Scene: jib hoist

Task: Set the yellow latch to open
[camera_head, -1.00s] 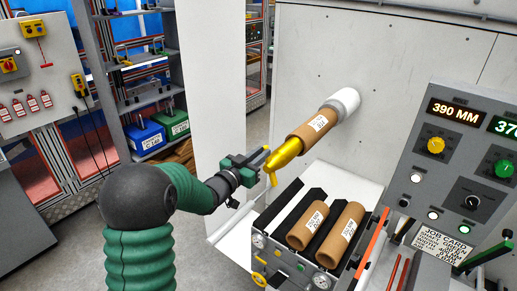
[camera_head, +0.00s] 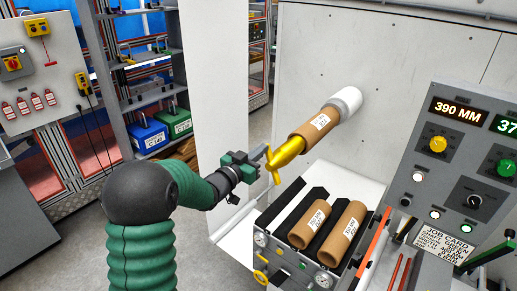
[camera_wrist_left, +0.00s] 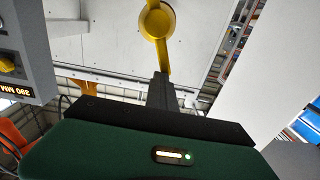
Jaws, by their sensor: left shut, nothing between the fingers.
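The yellow latch (camera_head: 273,168) is a crossbar on the near end of a yellow spindle tip (camera_head: 289,151). In the head view it is tilted, close to upright. My left gripper (camera_head: 264,151) is shut and empty, with its fingertips beside the latch's upper arm. In the left wrist view the latch (camera_wrist_left: 155,24) shows a round hub and an arm pointing at my shut fingers (camera_wrist_left: 160,86). Fingertip and arm overlap there; I cannot tell whether they touch. A green and black part at the lower right looks like my right gripper (camera_head: 487,254); its jaws are unclear.
A brown cardboard tube (camera_head: 317,127) sits on the spindle from the white wall. Below, two more tubes (camera_head: 309,224) lie in a black rack. A control panel (camera_head: 456,165) reading 390 MM stands at right. Grey shelves (camera_head: 143,100) stand behind at left.

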